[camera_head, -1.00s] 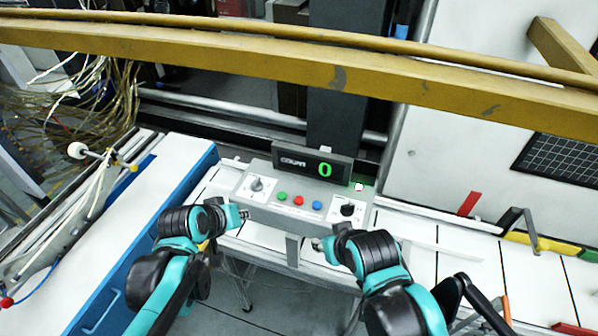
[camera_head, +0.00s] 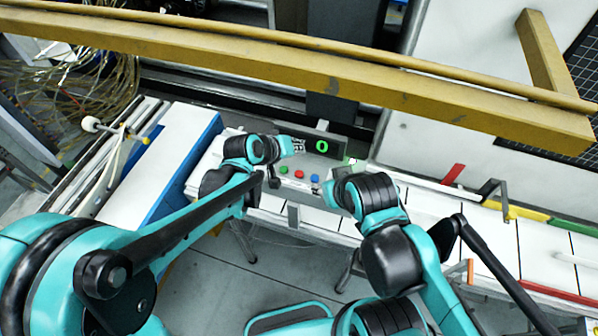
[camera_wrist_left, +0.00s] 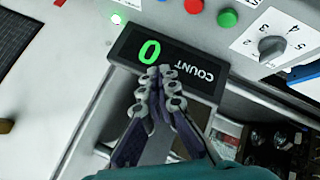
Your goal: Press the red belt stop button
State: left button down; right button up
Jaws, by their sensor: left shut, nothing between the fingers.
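The red button (camera_head: 299,174) sits between a green button (camera_head: 284,170) and a blue button (camera_head: 315,178) on the grey control panel. In the left wrist view the red button (camera_wrist_left: 193,5) is cut by the top edge. My left gripper (camera_head: 300,146) is shut and empty, over the left part of the count display (camera_head: 325,146), beyond the button row. In the left wrist view its closed fingertips (camera_wrist_left: 157,72) overlap the display, apart from the buttons. My right gripper (camera_head: 328,190) is near the panel's right front, small and partly hidden by its wrist.
The display shows a green 0. A dial (camera_wrist_left: 270,47) is beside the green button. A yellow beam (camera_head: 300,60) crosses the view behind the panel. The white belt (camera_head: 420,205) runs right, with a red flag (camera_head: 453,174) beside it.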

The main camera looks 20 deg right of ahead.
aim_at(297, 175)
pick_arm(q)
notch_tip(297, 175, down, 8)
jog(key=b, duration=0.6)
jog(key=shift+f+b, duration=0.35)
jog(key=shift+b, duration=0.05)
dwell(0.9)
jog(key=shift+f+b, duration=0.4)
jog(key=shift+b, duration=0.05)
jog(key=shift+f+b, duration=0.5)
dwell(0.5)
jog(key=shift+r, duration=0.1)
jog(key=shift+r+p, duration=0.7)
jog(key=shift+r, duration=0.2)
